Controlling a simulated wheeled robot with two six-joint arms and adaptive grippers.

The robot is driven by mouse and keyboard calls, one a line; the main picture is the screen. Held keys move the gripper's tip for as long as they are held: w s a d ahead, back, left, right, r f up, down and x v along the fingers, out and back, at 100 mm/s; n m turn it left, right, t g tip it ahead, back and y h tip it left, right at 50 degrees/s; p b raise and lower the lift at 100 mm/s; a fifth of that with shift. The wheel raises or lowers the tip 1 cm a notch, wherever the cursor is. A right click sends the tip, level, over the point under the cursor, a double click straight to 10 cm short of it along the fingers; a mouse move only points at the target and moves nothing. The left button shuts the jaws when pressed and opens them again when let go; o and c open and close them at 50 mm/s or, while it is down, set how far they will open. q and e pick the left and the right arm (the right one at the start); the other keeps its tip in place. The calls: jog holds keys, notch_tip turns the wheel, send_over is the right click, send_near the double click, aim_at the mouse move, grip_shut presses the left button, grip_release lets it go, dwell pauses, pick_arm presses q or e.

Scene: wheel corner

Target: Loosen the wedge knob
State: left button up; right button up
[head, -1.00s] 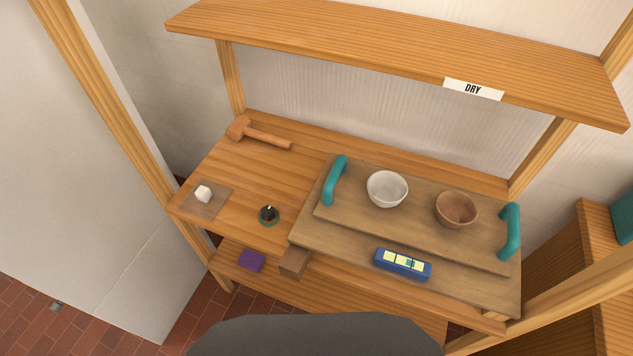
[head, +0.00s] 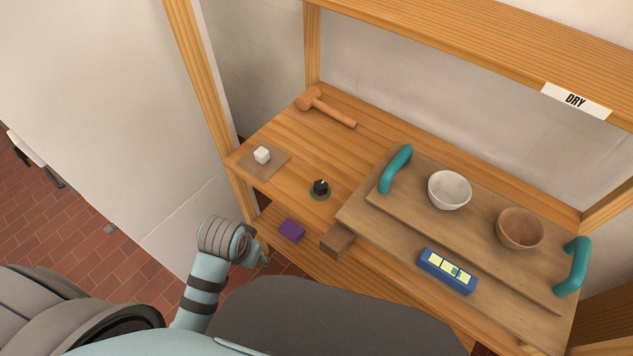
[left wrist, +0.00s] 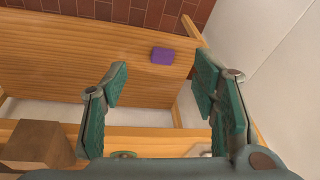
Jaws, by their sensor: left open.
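A black knob (head: 320,187) with a green ring at its base stands on the left part of the wooden bench top (head: 300,155). A brown wedge-like block (head: 337,242) sticks out at the front edge of the board, right of the knob; it also shows in the left wrist view (left wrist: 37,143). My left gripper (head: 263,258) is in front of the bench, below and left of the knob, apart from it. In the left wrist view its green-padded fingers (left wrist: 160,78) are wide apart with nothing between them. The knob is not clearly visible there. My right gripper is not in view.
A tilted board with teal handles (head: 396,170) carries a white bowl (head: 449,190), a brown bowl (head: 520,229) and a blue level (head: 447,271). A purple block (head: 291,230) lies on the lower shelf.

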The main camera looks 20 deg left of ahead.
aim_at(322, 184)
pick_arm(q)
jog(key=w+d+r, duration=0.1)
jog(key=w, duration=0.4)
jog(key=w+d+r+m+g, duration=0.1)
jog(key=w+d, duration=0.1)
jog(key=w, duration=0.3)
jog(key=w+d+r+m, duration=0.1)
jog(key=w+d+r, duration=0.1)
jog(key=w, duration=0.3)
jog(key=shift+w+d+g+h, duration=0.1)
jog(key=shift+g+h, duration=0.2)
jog(key=shift+h, duration=0.1)
jog(key=w+d+r+m+g, duration=0.1)
jog(key=w+d+r+m, duration=0.1)
jog(key=w+d+r, duration=0.3)
jog(key=w+d+r+m, duration=0.1)
jog(key=w+r+m, duration=0.15)
jog(key=r, duration=0.35)
jog(key=shift+n, duration=0.35)
jog(key=f+b, duration=0.2)
jog(key=f, duration=0.4)
jog(key=f+b, duration=0.2)
jog(key=f, duration=0.5)
jog(key=shift+a+f, duration=0.2)
jog(key=shift+f, duration=0.1)
jog(key=c, duration=1.2)
jog(key=shift+r, duration=0.1)
